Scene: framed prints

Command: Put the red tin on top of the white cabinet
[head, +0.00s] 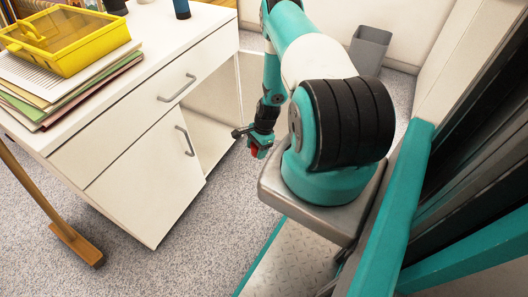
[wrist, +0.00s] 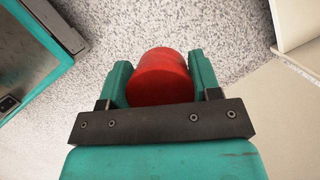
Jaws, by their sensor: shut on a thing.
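The red tin (wrist: 160,75) is between the two teal fingers of my gripper (wrist: 160,80) in the wrist view, with speckled floor beyond it. In the head view my gripper (head: 258,149) hangs low to the right of the white cabinet (head: 125,175), and a small part of the red tin (head: 254,152) shows at it. My gripper is shut on the tin. The cabinet has a drawer and a door with grey handles, and an open compartment at its right. Its top is above the gripper.
A yellow box (head: 70,40) sits on a stack of papers and folders (head: 85,85) on the cabinet top. A dark blue thing (head: 182,9) stands near the back. A grey bin (head: 369,49) stands on the floor by the wall.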

